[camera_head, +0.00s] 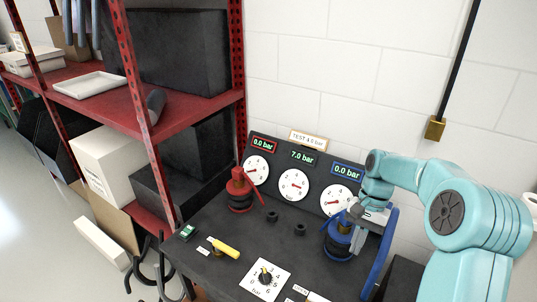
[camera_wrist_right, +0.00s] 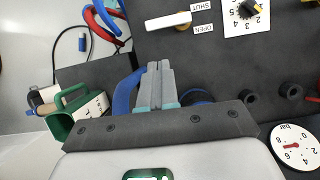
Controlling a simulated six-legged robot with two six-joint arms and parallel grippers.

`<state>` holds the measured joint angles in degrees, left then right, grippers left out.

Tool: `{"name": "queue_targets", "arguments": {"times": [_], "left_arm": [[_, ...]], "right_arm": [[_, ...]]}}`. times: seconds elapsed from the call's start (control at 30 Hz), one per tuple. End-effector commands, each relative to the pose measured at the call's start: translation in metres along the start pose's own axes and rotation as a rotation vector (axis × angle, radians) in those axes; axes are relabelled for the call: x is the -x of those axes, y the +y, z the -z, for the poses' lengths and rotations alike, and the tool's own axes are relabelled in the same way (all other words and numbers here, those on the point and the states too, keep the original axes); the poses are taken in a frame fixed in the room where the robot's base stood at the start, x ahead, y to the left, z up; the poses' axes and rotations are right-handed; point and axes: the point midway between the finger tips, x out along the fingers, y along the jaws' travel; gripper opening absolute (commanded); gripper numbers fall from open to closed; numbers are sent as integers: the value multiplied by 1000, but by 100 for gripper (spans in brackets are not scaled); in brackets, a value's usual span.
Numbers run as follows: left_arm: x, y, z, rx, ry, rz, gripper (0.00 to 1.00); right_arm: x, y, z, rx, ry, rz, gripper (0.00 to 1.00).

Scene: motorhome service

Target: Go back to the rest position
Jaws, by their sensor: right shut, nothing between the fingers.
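My right arm comes in from the right in the head view, and its gripper (camera_head: 352,214) is over the right end of the dark test bench (camera_head: 215,275). The gripper is just above and beside the blue round fitting (camera_head: 338,243), partly covering it. In the right wrist view the fingers (camera_wrist_right: 157,85) are shut together with nothing between them. A bit of the blue fitting (camera_wrist_right: 198,97) shows behind them there; I cannot tell whether they touch it. My left gripper is in neither view.
A gauge panel (camera_head: 318,180) stands at the bench's back, beside a red fitting (camera_head: 239,190). A red shelf rack (camera_head: 190,116) stands left.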

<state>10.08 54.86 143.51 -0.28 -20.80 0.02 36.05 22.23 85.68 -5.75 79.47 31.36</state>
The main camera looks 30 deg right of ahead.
Motion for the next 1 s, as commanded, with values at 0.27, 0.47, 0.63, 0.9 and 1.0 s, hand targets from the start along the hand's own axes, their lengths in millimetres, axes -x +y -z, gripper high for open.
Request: {"name": "queue_targets", "arguments": {"times": [0.27, 0.47, 0.63, 0.9, 1.0], "left_arm": [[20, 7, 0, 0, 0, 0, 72], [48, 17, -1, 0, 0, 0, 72], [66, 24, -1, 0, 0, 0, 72], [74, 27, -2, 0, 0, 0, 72], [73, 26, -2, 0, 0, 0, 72]], "right_arm": [[-80, -55, -21, 216, 11, 24, 0], [-206, -101, -107, 571, 55, 79, 0], [-268, -88, -188, 812, 105, 110, 0], [-290, -62, -238, 975, 162, 127, 0], [-290, -62, -239, 981, 166, 128, 0]]}}
